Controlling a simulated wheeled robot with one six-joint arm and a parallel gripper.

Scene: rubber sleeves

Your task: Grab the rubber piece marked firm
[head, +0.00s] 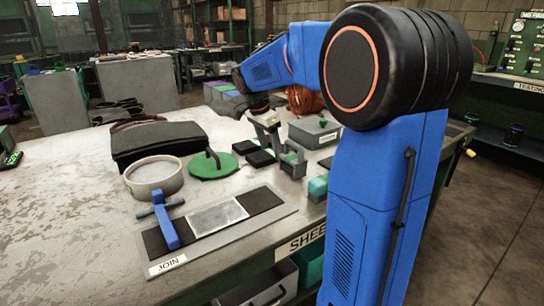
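My blue arm reaches up at the right and across to the left over the back of the workbench (80,215). Its far end comes down near some grey-green and black items (265,130), and I cannot clearly separate my gripper from them or see its fingers. No piece with a readable firm mark shows. Several black blocks with green edges (260,158) stand near the bench's right side. I cannot tell whether any is the rubber piece.
A dark bag-like case (158,143), a round pale container (153,178), a green disc with a handle (213,165) and a grey lidded box (315,132) stand on the bench. A blue T-shaped tool (165,222) lies on the JOIN plate (205,247).

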